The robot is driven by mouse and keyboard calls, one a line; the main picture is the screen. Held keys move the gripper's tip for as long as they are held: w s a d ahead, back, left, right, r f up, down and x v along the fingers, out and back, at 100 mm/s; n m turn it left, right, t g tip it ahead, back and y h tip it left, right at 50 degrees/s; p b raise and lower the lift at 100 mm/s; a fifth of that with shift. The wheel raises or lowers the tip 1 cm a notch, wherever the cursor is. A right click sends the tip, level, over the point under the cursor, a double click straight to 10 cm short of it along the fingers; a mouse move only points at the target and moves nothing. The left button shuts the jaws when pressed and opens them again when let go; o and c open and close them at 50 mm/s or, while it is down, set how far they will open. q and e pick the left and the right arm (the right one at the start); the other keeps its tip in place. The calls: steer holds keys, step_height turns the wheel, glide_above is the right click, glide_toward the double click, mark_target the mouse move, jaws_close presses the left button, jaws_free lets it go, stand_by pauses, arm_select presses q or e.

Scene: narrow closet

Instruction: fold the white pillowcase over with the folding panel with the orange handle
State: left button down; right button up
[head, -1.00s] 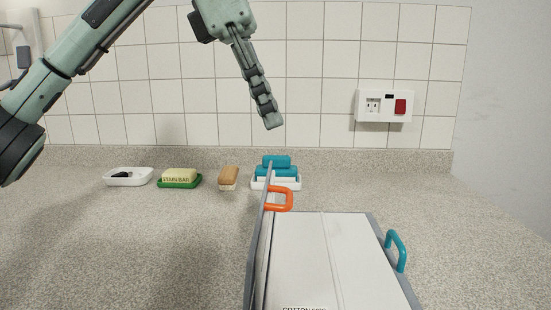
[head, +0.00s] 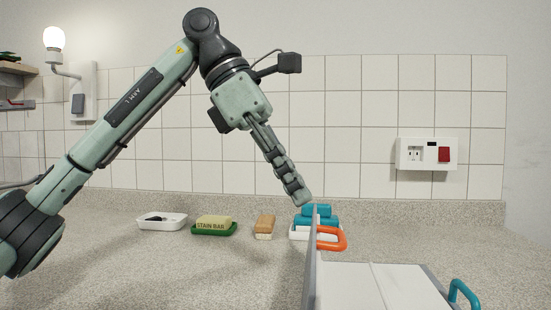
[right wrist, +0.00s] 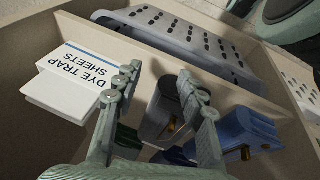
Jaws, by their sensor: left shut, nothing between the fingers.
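The folding panel (head: 312,270) stands upright, seen nearly edge-on in the head view. Its orange handle (head: 331,238) sticks out to the right near its far top end. My left gripper (head: 304,200) is shut and empty, its fingertips just above and left of the handle, by the panel's top edge; I cannot tell whether they touch it. The white pillowcase (head: 385,288) appears as the flat white surface right of the panel, cut off by the bottom edge. My right gripper (right wrist: 158,84) is open in the right wrist view, with nothing clearly held.
A teal handle (head: 462,293) sits at the right. Behind are a white dish (head: 162,222), a stain bar (head: 213,224), a brush (head: 265,226) and teal blocks (head: 318,218). My right gripper is over a bin with a dye trap sheets box (right wrist: 77,82) and a blue clip-like object (right wrist: 243,133).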

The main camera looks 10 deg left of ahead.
mark_target(338, 236)
arm_select(q)
steer(key=x, duration=0.3)
steer(key=d+x, duration=0.1)
steer(key=x, duration=0.1)
steer(key=shift+d+r, duration=0.1)
steer(key=shift+d, duration=0.05)
arm_select(e)
steer(key=shift+s+r, duration=0.1)
steer(key=shift+r, duration=0.15)
steer(key=shift+f, duration=0.1)
arm_select(q)
steer(key=shift+d, duration=0.1)
